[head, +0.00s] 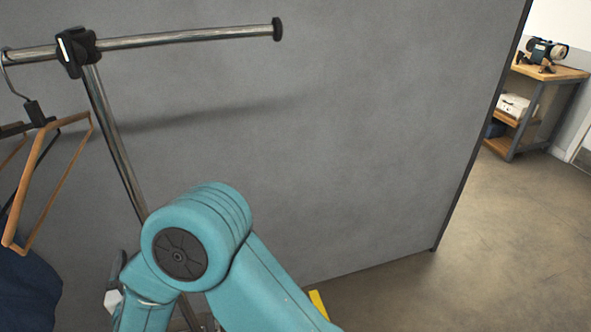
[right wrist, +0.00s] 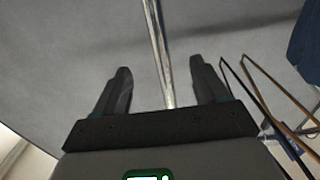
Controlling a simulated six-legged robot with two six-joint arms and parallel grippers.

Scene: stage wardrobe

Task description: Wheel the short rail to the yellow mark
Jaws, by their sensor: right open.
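A chrome clothes rail stands at the left of the head view, with its top bar (head: 190,38) ending in a black cap and its upright post (head: 117,150) running down behind my teal right arm. Its base is hidden. A yellow mark (head: 318,304) shows in part on the floor at the bottom, beside my arm. In the right wrist view my right gripper (right wrist: 160,65) is open, and the post (right wrist: 157,45) runs between its two dark fingers with a gap on each side. My left gripper is not in view.
Wooden hangers (head: 42,185) and a dark blue garment (head: 28,292) hang from the bar at the left. A grey panel (head: 330,150) stands behind the rail. Clear floor (head: 490,240) lies to the right, with a wooden workbench (head: 548,72) at the far right.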

